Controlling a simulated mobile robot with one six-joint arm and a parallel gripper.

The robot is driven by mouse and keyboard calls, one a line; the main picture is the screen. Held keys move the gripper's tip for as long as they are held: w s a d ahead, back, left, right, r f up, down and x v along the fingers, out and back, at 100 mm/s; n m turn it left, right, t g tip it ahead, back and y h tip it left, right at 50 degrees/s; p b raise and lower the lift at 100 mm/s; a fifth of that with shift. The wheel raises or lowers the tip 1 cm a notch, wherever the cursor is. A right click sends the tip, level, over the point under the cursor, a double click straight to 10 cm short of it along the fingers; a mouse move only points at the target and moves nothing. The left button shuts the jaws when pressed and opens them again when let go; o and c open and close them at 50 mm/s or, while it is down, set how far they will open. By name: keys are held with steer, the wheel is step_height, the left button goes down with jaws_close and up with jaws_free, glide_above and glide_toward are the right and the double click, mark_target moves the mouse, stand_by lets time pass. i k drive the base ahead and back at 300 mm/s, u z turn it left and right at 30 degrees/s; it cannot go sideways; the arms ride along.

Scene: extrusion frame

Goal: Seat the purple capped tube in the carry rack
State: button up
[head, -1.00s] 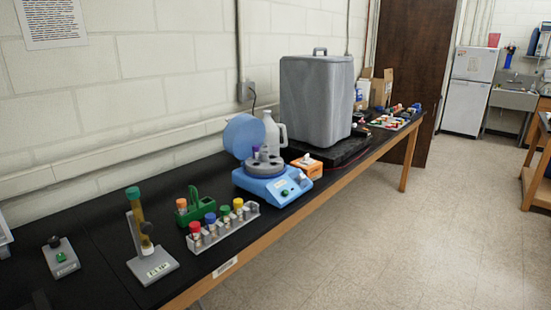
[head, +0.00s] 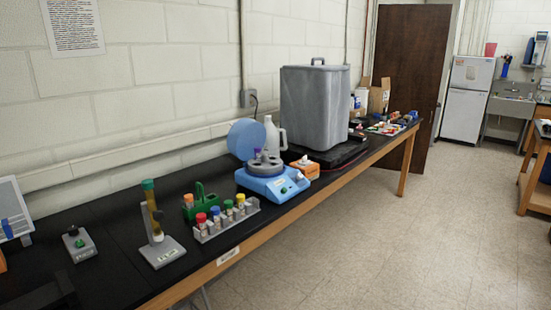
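A purple cap (head: 257,151) shows at the top of the blue centrifuge (head: 272,184), whose round lid stands open. The tube under that cap is mostly hidden in the grey rotor, and a second purple-grey shape sits close beside it. The green rack with an upright handle (head: 199,189), which looks like the carry rack, stands on the black bench left of the centrifuge. It holds an orange-capped tube (head: 188,200); its other places are too small to tell. My gripper is not in view.
A light grey rack (head: 236,224) with red, blue, green and yellow caps stands in front of the green rack. A tilted stand with a green-capped tube (head: 151,208) is left of it. An orange box (head: 305,169) and large grey container (head: 315,108) are right. Floor beside the bench is clear.

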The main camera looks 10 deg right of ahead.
mark_target(204, 204)
steer(key=u, duration=0.15)
steer(key=i, duration=0.95)
steer(key=z, duration=0.15)
steer(key=k, duration=0.95)
steer(key=u, duration=0.2)
steer(key=i, duration=0.6)
steer(key=z, duration=0.05)
